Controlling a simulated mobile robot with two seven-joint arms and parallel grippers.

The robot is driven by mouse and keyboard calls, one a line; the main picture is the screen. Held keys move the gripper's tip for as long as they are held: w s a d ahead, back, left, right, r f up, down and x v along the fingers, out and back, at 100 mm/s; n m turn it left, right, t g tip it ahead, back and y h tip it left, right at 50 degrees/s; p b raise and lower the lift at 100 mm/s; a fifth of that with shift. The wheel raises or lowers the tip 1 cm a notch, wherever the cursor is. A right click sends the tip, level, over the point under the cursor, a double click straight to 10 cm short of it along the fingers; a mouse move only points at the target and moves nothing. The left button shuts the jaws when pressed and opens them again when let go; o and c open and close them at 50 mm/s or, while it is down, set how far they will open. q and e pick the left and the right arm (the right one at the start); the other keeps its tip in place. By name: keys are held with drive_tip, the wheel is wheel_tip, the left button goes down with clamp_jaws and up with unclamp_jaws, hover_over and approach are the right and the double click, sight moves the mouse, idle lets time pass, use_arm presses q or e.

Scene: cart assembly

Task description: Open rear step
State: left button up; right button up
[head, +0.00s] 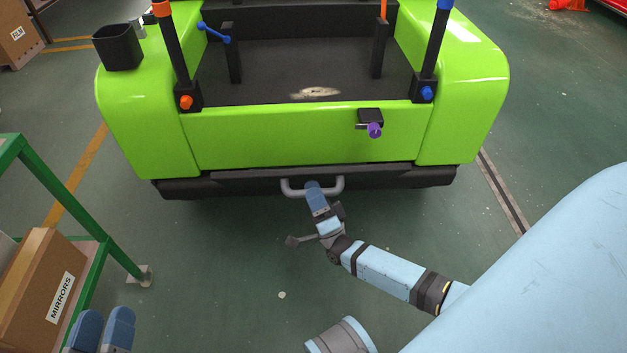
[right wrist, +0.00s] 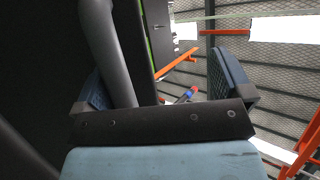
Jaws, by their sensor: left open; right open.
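The green cart (head: 300,140) stands with its rear toward me. Its black rear step (head: 230,180) runs along the bottom edge, with a grey U-shaped handle (head: 287,190) at its middle. My right gripper (head: 312,186) is at the handle. In the right wrist view its fingers (right wrist: 165,85) are apart, and the handle bar (right wrist: 103,45) shows between them, closer to the left finger. I cannot tell whether they touch. My left gripper (head: 101,328) is open and empty at the bottom left, far from the step.
A green rack (head: 110,250) with a cardboard box labelled MIRRORS (head: 38,290) stands at the left, near my left gripper. A purple-knobbed latch (head: 373,128) sits on the cart's rear panel. The floor below the step is largely clear.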

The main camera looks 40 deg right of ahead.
drive_tip(key=shift+o, duration=0.3)
drive_tip(key=shift+a+r, duration=0.1)
drive_tip(key=shift+r, duration=0.8)
drive_tip(key=shift+f+v, duration=0.2)
drive_tip(key=shift+v, duration=1.2)
drive_tip(key=shift+a+b+v, duration=0.2)
drive_tip(key=shift+b+v, duration=0.3)
drive_tip(key=shift+v, duration=1.25)
drive_tip(key=shift+a+b+v, duration=0.25)
drive_tip(key=shift+b+v, duration=0.25)
drive_tip(key=shift+v, duration=2.15)
drive_tip(key=shift+s+r+b, duration=0.25)
drive_tip(key=shift+s, duration=0.35)
drive_tip(key=shift+s+r+b, duration=0.2)
drive_tip(key=shift+s+r, duration=0.05)
drive_tip(key=shift+s, duration=0.35)
drive_tip(key=c, duration=0.6)
drive_tip(key=shift+w+f+b+v, duration=0.15)
drive_tip(key=shift+b+v, duration=0.2)
drive_tip(key=shift+v, duration=0.45)
drive_tip(key=shift+w+f+b+v, duration=0.1)
drive_tip(key=shift+b+v, duration=0.2)
drive_tip(key=shift+v, duration=0.5)
